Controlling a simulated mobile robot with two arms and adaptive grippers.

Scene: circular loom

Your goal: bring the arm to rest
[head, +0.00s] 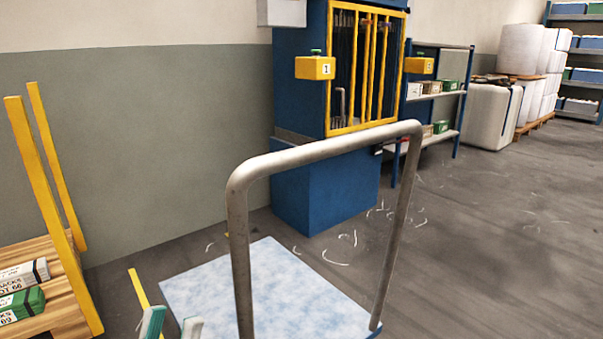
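My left gripper (172,325) shows at the bottom edge, left of centre. Only its fingertips are in view. They stand apart, with nothing seen between them. They appear in front of the left edge of a trolley's pale blue deck (265,285). The rest of the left arm is cut off by the frame. My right gripper is not in view.
The trolley's grey metal handle (320,147) rises in the middle. A wooden pallet (45,258) with yellow posts and packs stands left. A blue machine (325,190) with a yellow-framed gate stands behind. Pale scraps litter the floor. Floor at right is mostly free.

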